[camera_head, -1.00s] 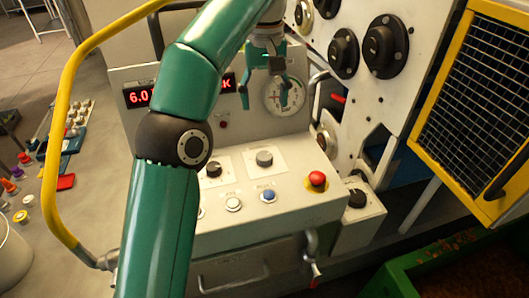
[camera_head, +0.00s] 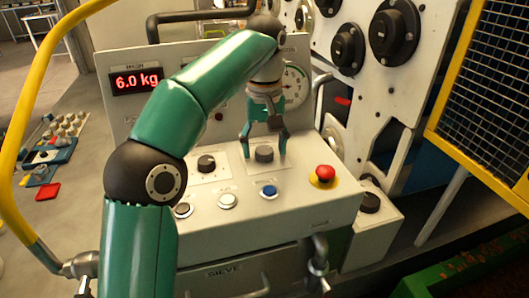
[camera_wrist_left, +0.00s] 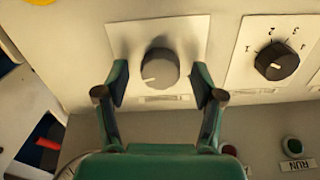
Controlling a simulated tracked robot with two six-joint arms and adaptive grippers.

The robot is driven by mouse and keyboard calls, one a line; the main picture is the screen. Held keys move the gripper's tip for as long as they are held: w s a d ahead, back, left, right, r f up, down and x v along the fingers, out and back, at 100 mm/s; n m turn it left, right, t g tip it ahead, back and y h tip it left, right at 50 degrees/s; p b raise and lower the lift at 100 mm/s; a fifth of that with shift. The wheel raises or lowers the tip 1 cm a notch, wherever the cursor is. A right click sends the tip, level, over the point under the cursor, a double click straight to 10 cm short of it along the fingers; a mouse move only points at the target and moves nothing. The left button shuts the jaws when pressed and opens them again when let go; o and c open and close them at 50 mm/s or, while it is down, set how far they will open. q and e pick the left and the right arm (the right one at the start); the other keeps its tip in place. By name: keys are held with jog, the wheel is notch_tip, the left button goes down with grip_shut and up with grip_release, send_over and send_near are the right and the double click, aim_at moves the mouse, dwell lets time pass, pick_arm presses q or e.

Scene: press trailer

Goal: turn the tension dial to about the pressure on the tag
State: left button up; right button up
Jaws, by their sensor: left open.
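A grey round dial (camera_head: 264,153) sits on a pale plate on the sloping console. In the left wrist view the dial (camera_wrist_left: 160,68) has a white pointer mark towards its lower left; its label is too blurred to read. My left gripper (camera_head: 264,141) is open just above it, with a finger on each side. In the wrist view both fingers stand clear of the dial's sides. A round gauge (camera_head: 294,87) on the upright panel is partly hidden by my left arm. I cannot make out a pressure tag. My right gripper is not in view.
A black knob (camera_head: 206,163) with a numbered scale sits left of the dial. White and blue buttons and a red mushroom button (camera_head: 324,174) lie nearby. A display (camera_head: 137,80) reads 6.0 kg. A yellow rail (camera_head: 22,120) runs along the left.

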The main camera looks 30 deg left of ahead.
pick_arm(q)
jog(key=shift+f, duration=0.1)
jog(key=c, duration=1.1)
jog(key=shift+c, duration=0.2)
